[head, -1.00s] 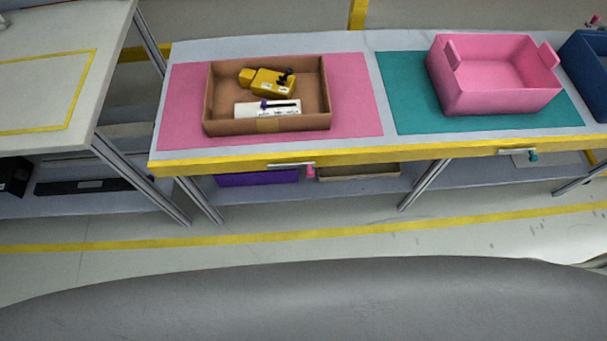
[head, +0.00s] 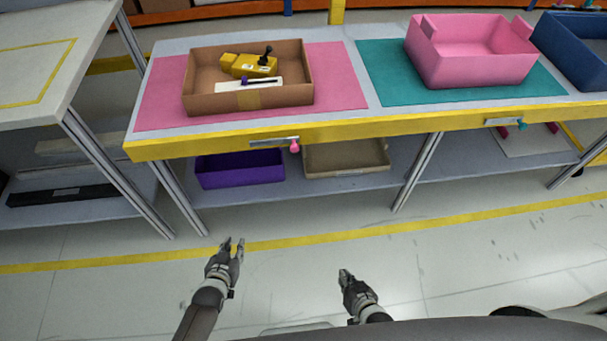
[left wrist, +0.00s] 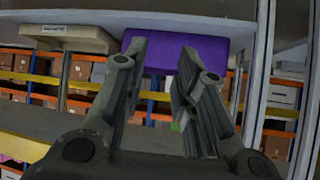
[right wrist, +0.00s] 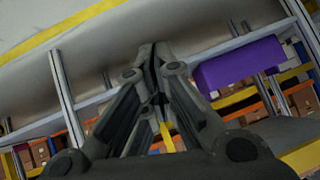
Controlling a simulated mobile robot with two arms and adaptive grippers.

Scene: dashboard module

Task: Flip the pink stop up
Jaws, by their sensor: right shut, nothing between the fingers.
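The pink stop (head: 294,146) is a small pink knob on the yellow front edge of the table, at the right end of a small metal plate (head: 273,142). It hangs down below the plate. My left gripper (head: 233,241) is in front of the table, over the floor and well short of the stop. It is open and empty in the left wrist view (left wrist: 165,45). My right gripper (head: 344,274) is lower and to the right, also away from the table. Its fingers meet with nothing between them in the right wrist view (right wrist: 153,48).
A cardboard box (head: 211,101) with yellow and white parts stands on a pink mat (head: 340,84). A pink bin (head: 468,73) stands on a teal mat (head: 385,78). A teal knob (head: 522,126) is further right. Purple (head: 240,172) and tan trays (head: 345,158) sit below. Floor ahead is clear.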

